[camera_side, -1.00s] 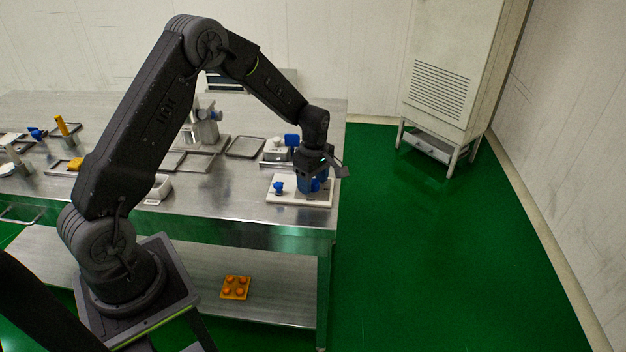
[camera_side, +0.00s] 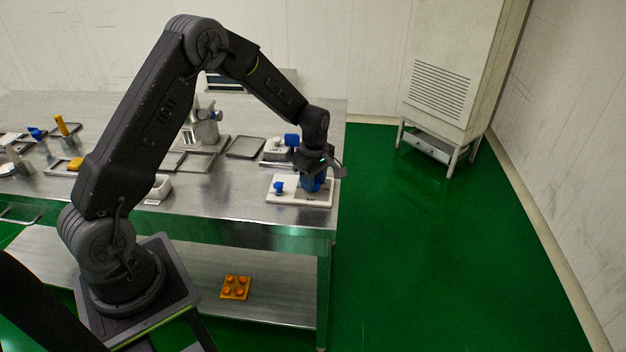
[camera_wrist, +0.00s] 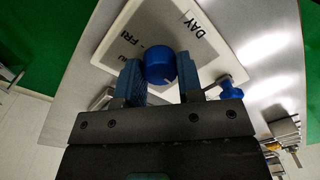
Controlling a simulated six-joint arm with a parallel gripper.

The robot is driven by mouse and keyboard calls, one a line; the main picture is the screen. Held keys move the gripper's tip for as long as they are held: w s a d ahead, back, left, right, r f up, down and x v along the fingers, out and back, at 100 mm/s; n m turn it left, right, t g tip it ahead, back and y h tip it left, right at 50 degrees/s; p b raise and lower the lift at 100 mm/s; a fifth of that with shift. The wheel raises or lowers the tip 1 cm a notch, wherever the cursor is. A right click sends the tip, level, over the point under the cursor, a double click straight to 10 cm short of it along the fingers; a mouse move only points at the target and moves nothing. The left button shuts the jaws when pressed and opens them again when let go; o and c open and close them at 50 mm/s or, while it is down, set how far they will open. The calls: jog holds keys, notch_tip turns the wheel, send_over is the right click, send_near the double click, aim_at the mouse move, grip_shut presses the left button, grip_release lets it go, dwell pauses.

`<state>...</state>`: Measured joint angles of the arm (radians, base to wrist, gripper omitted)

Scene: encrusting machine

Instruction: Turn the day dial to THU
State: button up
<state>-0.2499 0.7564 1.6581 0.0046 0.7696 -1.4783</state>
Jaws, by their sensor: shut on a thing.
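The blue day dial (camera_wrist: 158,67) is a round knob with a light pointer line, on a white board (camera_wrist: 103,52) with a grey face plate. In the side view my gripper (camera_side: 314,184) points down over the right part of the board (camera_side: 289,200) and hides most of the dial. I cannot read from these views which day the pointer marks.
A blue-topped device (camera_side: 291,141) stands just behind. Trays (camera_side: 245,147) lie further left on the steel table. The table's right edge is close by.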

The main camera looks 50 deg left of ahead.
jog(key=m, duration=1.3)
jog(key=shift+d+m, duration=0.1)
jog(key=shift+m, duration=0.2)
jog(key=m, duration=0.6)
jog(key=shift+y, duration=0.3)
jog(key=m, duration=0.6)
jog(key=shift+m+t, duration=0.3)
jog(key=o, duration=0.9)
